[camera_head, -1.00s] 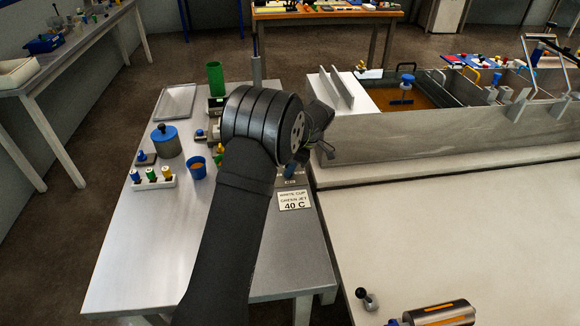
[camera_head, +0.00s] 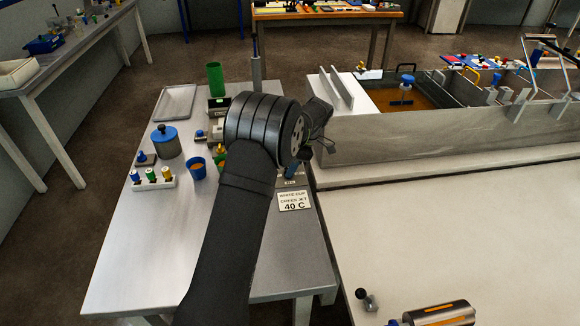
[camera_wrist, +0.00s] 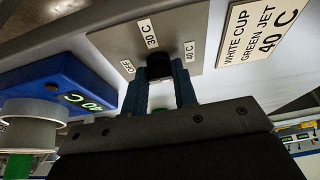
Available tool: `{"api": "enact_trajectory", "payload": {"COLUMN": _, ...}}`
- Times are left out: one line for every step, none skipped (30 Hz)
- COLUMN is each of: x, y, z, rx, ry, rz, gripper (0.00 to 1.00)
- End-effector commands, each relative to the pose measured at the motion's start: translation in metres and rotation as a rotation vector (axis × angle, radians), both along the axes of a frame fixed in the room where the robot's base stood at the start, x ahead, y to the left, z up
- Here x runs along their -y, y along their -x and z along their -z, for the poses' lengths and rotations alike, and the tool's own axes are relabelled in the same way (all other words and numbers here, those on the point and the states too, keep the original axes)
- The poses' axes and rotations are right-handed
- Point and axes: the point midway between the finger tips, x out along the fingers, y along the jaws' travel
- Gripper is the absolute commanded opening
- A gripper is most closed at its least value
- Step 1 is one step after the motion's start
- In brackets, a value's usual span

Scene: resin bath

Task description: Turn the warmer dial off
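The warmer dial (camera_wrist: 159,66) is a black knob on a grey plate (camera_wrist: 205,22) in the wrist view. The plate carries white labels reading OFF, 30 C and 40 C. My gripper (camera_wrist: 160,80) has its two blue fingers on either side of the knob, close against it, and looks shut on it. The direction the dial points cannot be made out. A blue unit (camera_wrist: 50,85) beside the plate shows 40 C in green. In the head view my gripper (camera_head: 296,170) is at the right edge of the metal table, with the dial mostly hidden by my arm.
A card (camera_head: 294,200) reads white cup, green jet, 40 C. A blue cup (camera_head: 197,170), a blue-lidded pot (camera_head: 166,143), a rack of coloured plugs (camera_head: 152,178) and a green cylinder (camera_head: 215,78) stand on the table. A long grey bath (camera_head: 440,135) lies to the right.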

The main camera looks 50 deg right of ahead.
Motion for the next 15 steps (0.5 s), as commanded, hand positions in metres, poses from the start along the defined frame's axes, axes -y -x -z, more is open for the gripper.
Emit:
{"api": "enact_trajectory", "payload": {"x": 0.0003, "y": 0.0009, "z": 0.0006, "rx": -0.001, "ry": 0.000, "rz": 0.001, "gripper": 0.35}}
{"api": "enact_trajectory", "payload": {"x": 0.0003, "y": 0.0008, "z": 0.0005, "rx": -0.001, "ry": 0.000, "rz": 0.001, "gripper": 0.41}}
{"api": "enact_trajectory", "payload": {"x": 0.0002, "y": 0.0007, "z": 0.0005, "rx": -0.001, "ry": 0.000, "rz": 0.001, "gripper": 0.47}}
{"api": "enact_trajectory", "payload": {"x": 0.0002, "y": 0.0006, "z": 0.0005, "rx": 0.000, "ry": 0.000, "rz": 0.001, "gripper": 0.47}}
{"api": "enact_trajectory", "payload": {"x": 0.0001, "y": 0.0005, "z": 0.0004, "rx": 0.000, "ry": 0.000, "rz": 0.001, "gripper": 0.47}}
{"api": "enact_trajectory", "payload": {"x": 0.0001, "y": 0.0003, "z": 0.0003, "rx": 0.000, "ry": 0.000, "rz": 0.001, "gripper": 0.47}}
{"api": "enact_trajectory", "payload": {"x": 0.0001, "y": 0.0003, "z": 0.0003, "rx": 0.000, "ry": 0.000, "rz": 0.001, "gripper": 0.47}}
{"api": "enact_trajectory", "payload": {"x": 0.0000, "y": 0.0003, "z": 0.0002, "rx": 0.000, "ry": 0.000, "rz": 0.001, "gripper": 0.47}}
{"api": "enact_trajectory", "payload": {"x": 0.0000, "y": 0.0002, "z": 0.0002, "rx": 0.000, "ry": 0.000, "rz": 0.001, "gripper": 0.47}}
{"api": "enact_trajectory", "payload": {"x": 0.0000, "y": 0.0002, "z": 0.0002, "rx": 0.000, "ry": 0.000, "rz": 0.001, "gripper": 0.47}}
{"api": "enact_trajectory", "payload": {"x": 0.0001, "y": 0.0002, "z": -0.0001, "rx": 0.000, "ry": 0.000, "rz": 0.001, "gripper": 0.47}}
{"api": "enact_trajectory", "payload": {"x": 0.0004, "y": 0.0004, "z": -0.0011, "rx": 0.000, "ry": 0.000, "rz": 0.001, "gripper": 0.47}}
{"api": "enact_trajectory", "payload": {"x": 0.0008, "y": 0.0008, "z": -0.0024, "rx": 0.000, "ry": 0.000, "rz": 0.001, "gripper": 0.47}}
{"api": "enact_trajectory", "payload": {"x": 0.0015, "y": 0.0013, "z": -0.0043, "rx": 0.000, "ry": 0.000, "rz": 0.001, "gripper": 0.47}}
{"api": "enact_trajectory", "payload": {"x": 0.0027, "y": 0.0023, "z": -0.0077, "rx": 0.001, "ry": 0.001, "rz": 0.002, "gripper": 0.47}}
